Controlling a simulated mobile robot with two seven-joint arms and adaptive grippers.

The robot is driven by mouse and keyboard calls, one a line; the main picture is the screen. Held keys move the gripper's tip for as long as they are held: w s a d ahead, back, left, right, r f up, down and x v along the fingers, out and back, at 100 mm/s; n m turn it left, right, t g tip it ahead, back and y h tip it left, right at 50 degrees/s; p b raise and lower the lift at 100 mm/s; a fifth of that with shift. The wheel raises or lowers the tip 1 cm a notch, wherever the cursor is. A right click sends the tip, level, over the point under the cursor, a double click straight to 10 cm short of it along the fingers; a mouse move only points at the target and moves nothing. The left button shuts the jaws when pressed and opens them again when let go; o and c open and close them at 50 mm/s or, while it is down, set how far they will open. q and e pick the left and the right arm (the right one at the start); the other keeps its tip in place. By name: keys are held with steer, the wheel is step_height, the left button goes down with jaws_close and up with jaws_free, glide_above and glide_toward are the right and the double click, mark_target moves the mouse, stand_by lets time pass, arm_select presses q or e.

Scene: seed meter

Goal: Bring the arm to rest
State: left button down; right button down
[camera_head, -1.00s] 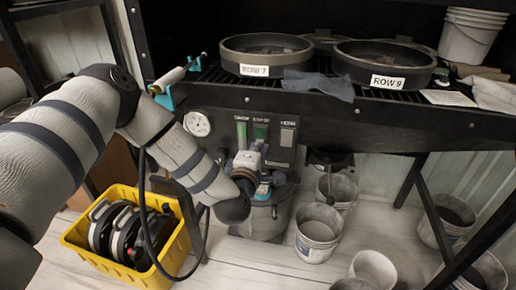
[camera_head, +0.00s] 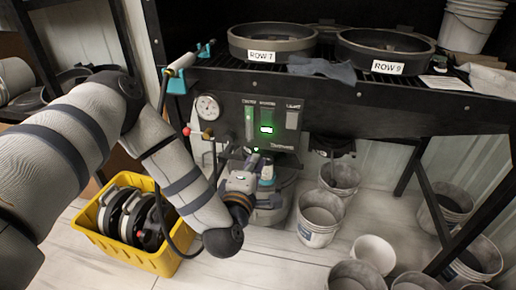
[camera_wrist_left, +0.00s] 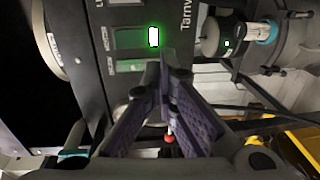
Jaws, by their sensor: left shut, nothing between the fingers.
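My left arm (camera_head: 165,160) reaches in from the left of the head view, its elbow bent. My left gripper (camera_head: 250,157) is just below and in front of the dark control panel (camera_head: 290,112). In the left wrist view the gripper (camera_wrist_left: 164,65) has its purple fingertips together, with nothing between them. The fingertips overlap the panel face in that view; I cannot tell whether they touch it. A green light (camera_head: 266,129) glows on the panel and shows in the left wrist view (camera_wrist_left: 153,37). My right gripper is not in view.
A yellow crate (camera_head: 165,262) with dark discs stands on the floor below my arm. Round pans marked ROW 7 (camera_head: 262,57) and ROW 9 (camera_head: 388,69) sit on the rack above. A gauge (camera_head: 207,107) is at the panel's left. Several buckets (camera_head: 317,235) stand at the right.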

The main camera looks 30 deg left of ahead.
arm_select(q)
steer(key=shift+v, duration=1.25)
steer(key=shift+f, duration=0.15)
steer(key=s+d+f+m+g+h, duration=0.3)
steer(key=s+d+f+m+g, duration=0.15)
steer(key=s+f, duration=0.3)
steer(key=s+d+f+m+g+h, duration=0.3)
steer(key=s+d+f+m+g, duration=0.1)
steer(key=s+f+m, duration=0.3)
steer(key=s+a+f+m+g, duration=0.1)
steer(key=s+a+m+g, duration=0.1)
steer(key=s, duration=0.7)
steer(key=s+a+f+m+g+y, duration=0.1)
steer(key=s+m+g, duration=0.3)
steer(key=s, duration=0.4)
steer(key=s+a+f+m+g+y, duration=0.1)
steer(key=s+a+f+m+g, duration=0.1)
steer(key=s, duration=0.7)
steer(key=shift+s+a+f+m+g, duration=0.25)
steer(key=shift+a+m+g, duration=0.2)
steer(key=shift+a+g, duration=0.55)
steer(key=shift+d, duration=0.2)
